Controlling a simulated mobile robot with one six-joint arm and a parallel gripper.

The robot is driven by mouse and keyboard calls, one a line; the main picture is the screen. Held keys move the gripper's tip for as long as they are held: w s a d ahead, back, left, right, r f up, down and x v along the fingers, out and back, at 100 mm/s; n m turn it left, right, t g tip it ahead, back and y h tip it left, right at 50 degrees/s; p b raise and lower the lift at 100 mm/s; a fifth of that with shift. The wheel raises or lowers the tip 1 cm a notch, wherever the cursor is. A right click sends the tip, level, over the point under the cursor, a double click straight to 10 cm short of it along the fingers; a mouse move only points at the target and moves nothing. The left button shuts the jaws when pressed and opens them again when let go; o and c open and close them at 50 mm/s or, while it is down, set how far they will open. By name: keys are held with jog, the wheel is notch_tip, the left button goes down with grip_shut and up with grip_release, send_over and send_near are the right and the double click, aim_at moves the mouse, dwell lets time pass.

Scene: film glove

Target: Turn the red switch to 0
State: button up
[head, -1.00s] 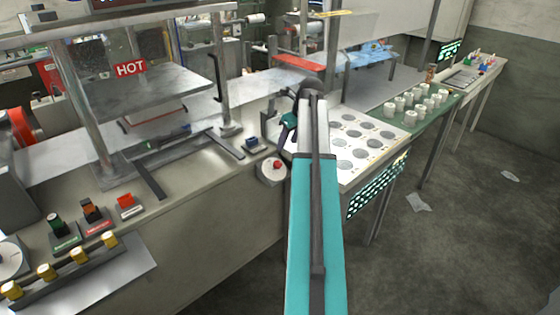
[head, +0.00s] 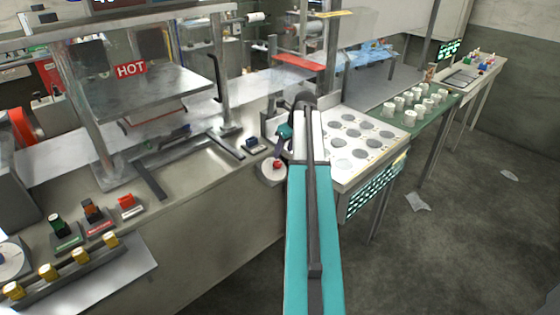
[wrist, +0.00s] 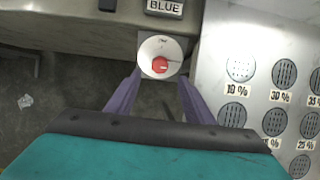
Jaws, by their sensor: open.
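The red switch (wrist: 160,65) is a small red knob on a round white dial, also seen in the head view (head: 277,165). Its grey pointer extends to the right in the wrist view. Dark marks show near the dial's top edge, too small to read. My gripper (wrist: 160,78) is open, with a purple finger on each side of the dial's lower part in the wrist view. In the head view my gripper (head: 277,153) is just above the knob, partly hidden by my arm. I cannot tell whether the fingers touch the dial.
A block labelled BLUE (wrist: 164,7) sits just beyond the dial. A white panel (wrist: 215,75) with round perforated spots is close on the right. A press with a HOT sign (head: 131,69) and several coloured switches stand left. Open floor (head: 450,240) lies right.

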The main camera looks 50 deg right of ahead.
aim_at(278, 163)
jog(key=shift+p+x, duration=0.8)
jog(key=shift+x, duration=3.55)
